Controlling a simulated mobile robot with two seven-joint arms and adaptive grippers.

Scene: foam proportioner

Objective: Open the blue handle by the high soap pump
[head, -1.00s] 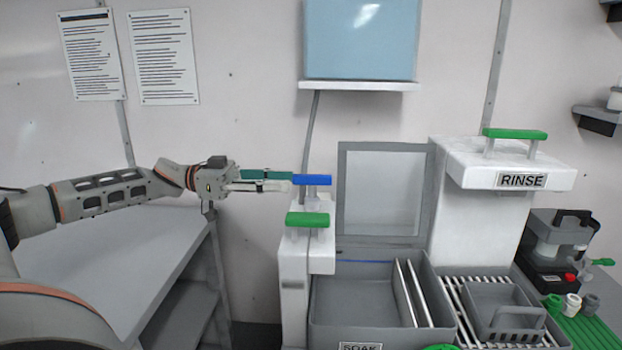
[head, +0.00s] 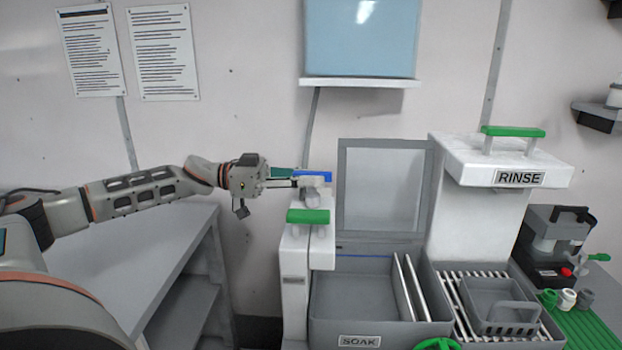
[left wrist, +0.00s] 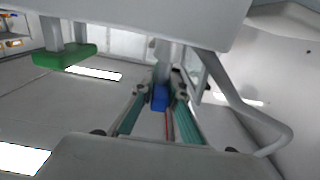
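The blue handle (head: 313,175) is on the tall white soap pump (head: 293,262) left of the soak basin. My left gripper (head: 314,180) reaches it from the left, with a pale finger along its front side. In the left wrist view the blue handle (left wrist: 160,98) lies between the two teal-padded fingers (left wrist: 160,92), near their tips. I cannot tell whether the fingers press on it or leave a small gap. A green handle (head: 307,216) stands just in front of and below the blue one. My right gripper is not in view.
A grey shelf unit (head: 150,250) stands under my left arm. The soak basin (head: 350,290) with its raised lid (head: 384,190) is right of the pump. The white rinse unit (head: 470,165) with a green handle (head: 514,131) stands farther right. A blue tank (head: 360,35) hangs above.

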